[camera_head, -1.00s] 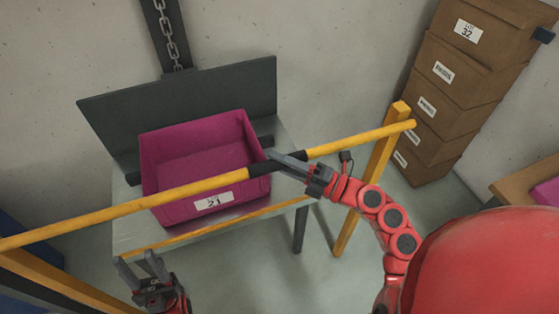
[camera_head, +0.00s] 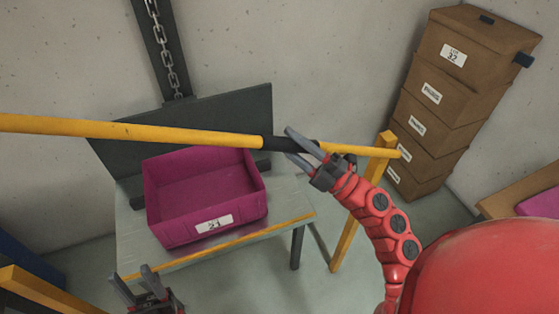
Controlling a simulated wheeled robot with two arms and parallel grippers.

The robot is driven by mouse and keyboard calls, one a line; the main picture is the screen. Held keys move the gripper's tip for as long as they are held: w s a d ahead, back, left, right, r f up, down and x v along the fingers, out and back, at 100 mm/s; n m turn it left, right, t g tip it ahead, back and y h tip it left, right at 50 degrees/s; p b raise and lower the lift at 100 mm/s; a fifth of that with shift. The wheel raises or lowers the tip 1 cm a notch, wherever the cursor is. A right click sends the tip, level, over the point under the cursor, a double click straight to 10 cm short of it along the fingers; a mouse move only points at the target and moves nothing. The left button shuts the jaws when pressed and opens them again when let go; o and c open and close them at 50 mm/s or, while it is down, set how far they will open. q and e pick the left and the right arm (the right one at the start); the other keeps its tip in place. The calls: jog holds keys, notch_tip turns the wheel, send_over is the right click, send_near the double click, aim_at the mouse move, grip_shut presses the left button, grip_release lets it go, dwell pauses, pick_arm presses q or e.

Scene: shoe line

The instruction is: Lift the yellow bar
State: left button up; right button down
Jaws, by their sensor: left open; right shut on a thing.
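The yellow bar (camera_head: 130,132) crosses the view from the left edge to the right yellow post (camera_head: 372,182), with black grip sections near its middle. Its left part is raised clear of the left yellow support (camera_head: 45,292). Its right end lies by the top of the right post; I cannot tell whether they touch. My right gripper (camera_head: 298,148) is shut on the bar at a black section. My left gripper (camera_head: 136,280) is open and empty at the bottom left, well below the bar.
A magenta bin (camera_head: 213,224) with a label sits on a grey table (camera_head: 290,198) behind the bar. A chain (camera_head: 163,50) hangs on a dark column at the back. Stacked brown boxes (camera_head: 440,100) stand at the right, near a wooden surface (camera_head: 515,190).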

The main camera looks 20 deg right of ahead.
jog(key=d+r+m+t+h+p, duration=0.65)
jog(key=d+r+m, duration=0.45)
jog(key=d+r, duration=0.35)
jog(key=w+d+r+m+t+h+p, duration=0.1)
jog(key=d+r+m+t+h, duration=0.2)
jog(key=d+m+h, duration=0.8)
jog(key=shift+d+r+m, duration=0.9)
jog(key=shift+d+r, duration=0.15)
jog(key=shift+d, duration=0.75)
jog(key=shift+h, duration=0.25)
jog(key=c, duration=0.5)
grip_release()
